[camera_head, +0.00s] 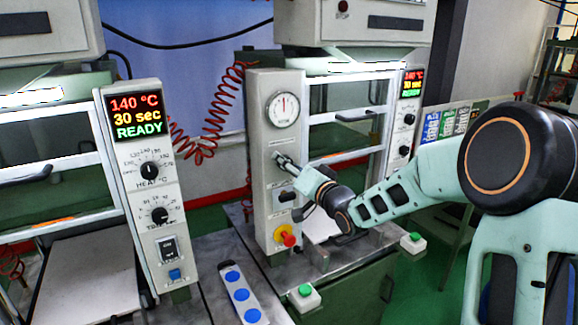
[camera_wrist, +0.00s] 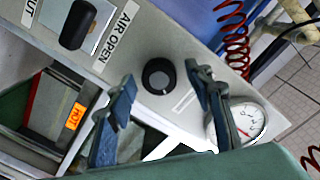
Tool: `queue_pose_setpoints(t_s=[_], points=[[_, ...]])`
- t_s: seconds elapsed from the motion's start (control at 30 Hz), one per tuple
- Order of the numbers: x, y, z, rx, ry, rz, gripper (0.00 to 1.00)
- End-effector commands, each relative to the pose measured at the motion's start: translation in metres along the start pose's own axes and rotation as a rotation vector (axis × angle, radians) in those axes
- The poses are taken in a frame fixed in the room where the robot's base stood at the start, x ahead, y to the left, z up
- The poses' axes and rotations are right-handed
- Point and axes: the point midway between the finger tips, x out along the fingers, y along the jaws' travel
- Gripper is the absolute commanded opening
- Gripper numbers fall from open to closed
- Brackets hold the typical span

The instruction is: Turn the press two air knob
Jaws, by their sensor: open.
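The right-hand press has a light grey control column (camera_head: 262,120) with a round gauge (camera_head: 283,109) near its top. In the wrist view, a round black knob (camera_wrist: 158,76) sits on this panel between the gauge (camera_wrist: 240,122) and a black switch (camera_wrist: 77,24) beside the "AIR OPEN" label. My gripper (camera_head: 282,159) is at the column just below the gauge, and hides the knob in the head view. In the wrist view, its two fingers are apart, one on each side of the knob. Whether they touch it, I cannot tell.
A red-yellow knob (camera_head: 285,237) sits low on the same column. The left press panel (camera_head: 150,190) has a display and dials. A strip with blue buttons (camera_head: 238,294) and green buttons (camera_head: 305,290) lie in front. Red coiled hoses (camera_head: 222,105) hang behind.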

Motion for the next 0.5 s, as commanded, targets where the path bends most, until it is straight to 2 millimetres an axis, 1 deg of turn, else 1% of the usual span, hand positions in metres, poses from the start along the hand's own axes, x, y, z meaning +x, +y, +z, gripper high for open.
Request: queue_pose_setpoints(t_s=[0.17, 0.5], points=[[-0.02, 0.001, -0.001, -0.002, 0.0, 0.003, 0.47], [-0.088, 0.0, -0.001, -0.003, 0.001, 0.003, 0.47]])
